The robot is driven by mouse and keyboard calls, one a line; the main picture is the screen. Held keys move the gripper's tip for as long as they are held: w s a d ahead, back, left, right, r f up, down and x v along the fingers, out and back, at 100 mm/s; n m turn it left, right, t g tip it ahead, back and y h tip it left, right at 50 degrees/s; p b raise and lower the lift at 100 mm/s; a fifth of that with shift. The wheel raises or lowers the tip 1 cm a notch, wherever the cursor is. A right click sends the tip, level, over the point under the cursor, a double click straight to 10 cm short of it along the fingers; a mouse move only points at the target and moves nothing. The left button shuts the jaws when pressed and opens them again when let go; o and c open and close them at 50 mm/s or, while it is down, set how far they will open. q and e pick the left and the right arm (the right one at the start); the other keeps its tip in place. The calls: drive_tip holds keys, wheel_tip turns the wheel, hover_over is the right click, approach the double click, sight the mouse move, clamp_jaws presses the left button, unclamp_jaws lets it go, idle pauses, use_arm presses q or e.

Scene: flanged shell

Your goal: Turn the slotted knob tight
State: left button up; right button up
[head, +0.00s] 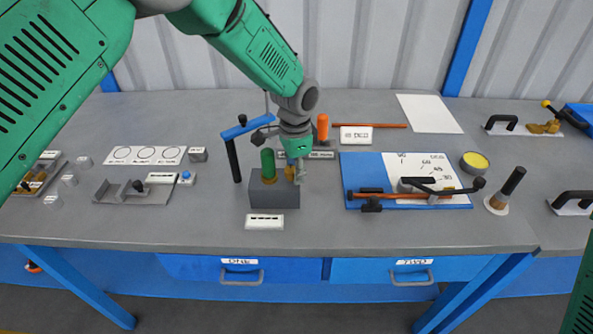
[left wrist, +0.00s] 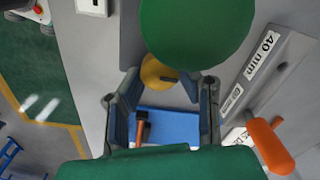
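The slotted knob is a yellow disc with a dark slot (left wrist: 158,72) in the left wrist view, partly hidden by a large green round top (left wrist: 195,32). In the head view a small brass-yellow part (head: 290,173) shows at the grey block (head: 273,195), beside a green upright cylinder (head: 268,164). My left gripper (head: 299,172) is at the block's right side, pointing down. In the wrist view its two fingers (left wrist: 168,78) stand apart, with the knob showing between their tips; contact cannot be told. My right gripper is out of view.
A blue board (head: 358,170) with an orange-handled tool lies right of the block. A dark post with a blue bar (head: 235,150) stands close on the left. An orange handle (head: 322,127) stands behind. A white label (head: 264,221) lies at the block's front.

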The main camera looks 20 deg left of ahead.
use_arm(q)
drive_tip(key=shift+s+d+f, duration=0.1)
clamp_jaws()
drive_tip(key=shift+a, duration=0.3)
drive_tip(key=shift+s+a, duration=0.2)
drive_tip(key=shift+a, duration=0.25)
drive_tip(key=shift+d+m+p, duration=0.25)
drive_tip(key=shift+m+p, duration=0.15)
drive_tip(key=shift+m, duration=0.9)
drive_tip(key=m+p, duration=0.1)
drive_tip(key=m, duration=0.3)
drive_tip(key=shift+a, duration=0.1)
drive_tip(key=shift+m+p, duration=0.45)
drive_tip(key=shift+m, duration=2.25)
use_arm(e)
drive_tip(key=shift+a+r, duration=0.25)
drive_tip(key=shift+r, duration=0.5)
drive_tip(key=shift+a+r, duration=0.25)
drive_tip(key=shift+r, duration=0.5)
use_arm(q)
drive_tip(key=shift+w, duration=0.1)
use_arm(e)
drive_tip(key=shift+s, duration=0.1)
